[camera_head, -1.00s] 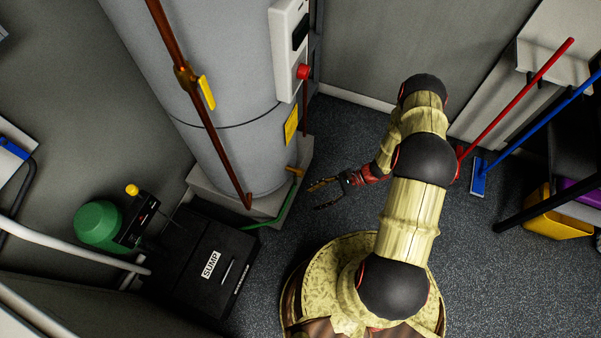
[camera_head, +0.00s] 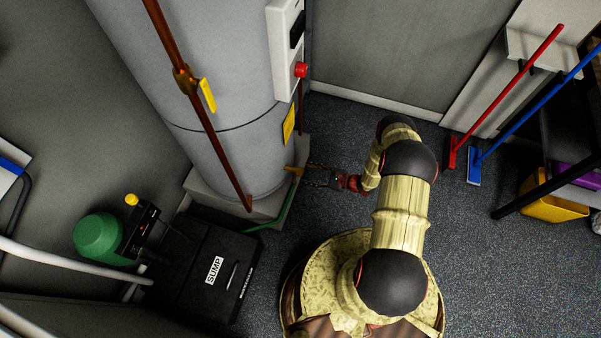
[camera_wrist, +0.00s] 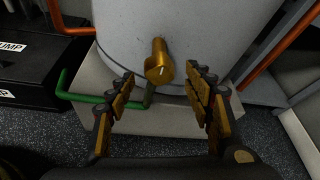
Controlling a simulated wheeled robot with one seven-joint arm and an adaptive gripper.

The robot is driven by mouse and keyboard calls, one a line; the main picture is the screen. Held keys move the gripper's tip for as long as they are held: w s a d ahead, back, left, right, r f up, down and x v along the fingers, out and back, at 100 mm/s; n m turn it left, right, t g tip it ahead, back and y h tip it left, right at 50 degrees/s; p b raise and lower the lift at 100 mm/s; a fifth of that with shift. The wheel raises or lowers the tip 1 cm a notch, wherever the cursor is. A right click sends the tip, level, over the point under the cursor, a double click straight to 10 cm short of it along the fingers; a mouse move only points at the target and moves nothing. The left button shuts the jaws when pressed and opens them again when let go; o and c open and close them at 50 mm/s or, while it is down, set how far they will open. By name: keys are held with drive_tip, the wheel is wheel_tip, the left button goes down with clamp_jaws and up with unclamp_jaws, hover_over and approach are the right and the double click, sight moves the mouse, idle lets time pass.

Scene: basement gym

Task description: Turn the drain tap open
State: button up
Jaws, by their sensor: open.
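The drain tap (camera_wrist: 157,66) is a brass piece sticking out low on the grey tank (camera_wrist: 190,25). In the head view the tap (camera_head: 294,170) shows small at the tank's lower right. My gripper (camera_head: 309,176) is open, close to the tap on its right side. In the wrist view my gripper (camera_wrist: 163,82) has its two fingers spread, with the tap between and just beyond the fingertips. Nothing is held. I cannot tell whether either finger touches the tap. A green hose or pipe (camera_wrist: 82,97) runs at the tank's base below the tap.
The tank stands on a pale plinth (camera_wrist: 165,122). A black sump box (camera_head: 205,268) and green pump (camera_head: 99,239) stand at left. A copper pipe (camera_head: 205,115) runs down the tank's front. A red broom (camera_head: 508,93) and blue broom (camera_head: 530,112) lean at right. Floor right of my gripper is clear.

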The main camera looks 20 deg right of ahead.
sight(301, 172)
drive_tip(key=b+x, duration=0.1)
drive_tip(key=x, duration=0.4)
drive_tip(key=c, duration=0.4)
drive_tip(key=c, duration=0.7)
drive_tip(key=shift+c, duration=0.3)
